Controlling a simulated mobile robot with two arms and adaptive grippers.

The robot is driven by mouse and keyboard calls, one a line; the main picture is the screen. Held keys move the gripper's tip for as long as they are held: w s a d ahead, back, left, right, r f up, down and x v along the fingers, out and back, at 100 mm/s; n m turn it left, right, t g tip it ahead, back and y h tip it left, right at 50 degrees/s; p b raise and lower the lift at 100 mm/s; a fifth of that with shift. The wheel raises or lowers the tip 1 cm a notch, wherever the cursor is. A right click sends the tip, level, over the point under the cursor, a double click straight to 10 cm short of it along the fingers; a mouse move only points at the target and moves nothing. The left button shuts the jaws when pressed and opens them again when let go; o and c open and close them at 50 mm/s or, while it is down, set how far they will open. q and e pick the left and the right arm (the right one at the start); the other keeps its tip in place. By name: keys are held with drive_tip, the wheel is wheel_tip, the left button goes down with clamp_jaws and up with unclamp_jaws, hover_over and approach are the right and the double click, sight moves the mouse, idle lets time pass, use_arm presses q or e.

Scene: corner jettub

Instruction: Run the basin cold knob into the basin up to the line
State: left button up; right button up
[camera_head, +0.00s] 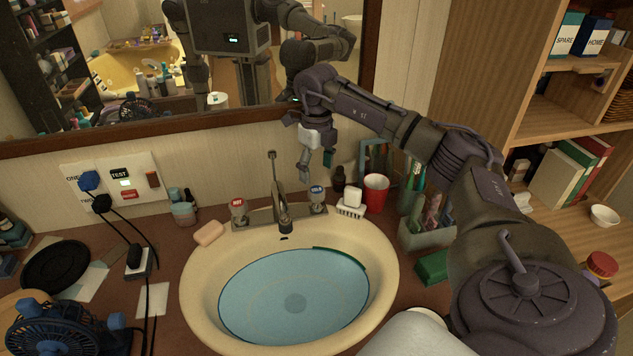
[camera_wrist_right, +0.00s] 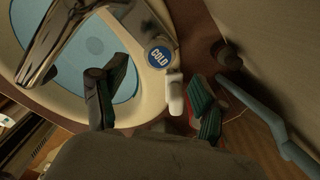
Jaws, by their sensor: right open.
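The basin (camera_head: 200,301) is cream, set in a brown counter. Pale blue water (camera_head: 262,280) stands in it, with a dark rim around its edge. A short green line (camera_head: 342,257) marks the back right wall at the water's edge. The blue-capped cold knob (camera_head: 317,194) is right of the chrome tap (camera_head: 283,205), and I see no stream from the spout. My right gripper (camera_head: 316,164) is open and empty above the knob. In the right wrist view, the COLD cap (camera_wrist_right: 159,56) shows beyond and between the fingers. My left gripper is not in view.
The red-capped hot knob (camera_head: 238,207) is left of the tap. A white brush (camera_head: 352,203) and a red cup (camera_head: 376,190) stand close right of the cold knob. Soap (camera_head: 209,233) lies at the basin's back left. The mirror (camera_head: 150,65) is behind.

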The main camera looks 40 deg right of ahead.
sight(317, 189)
wheel_tip(317, 189, up, 5)
drive_tip(key=shift+r, duration=0.1)
idle(0.6)
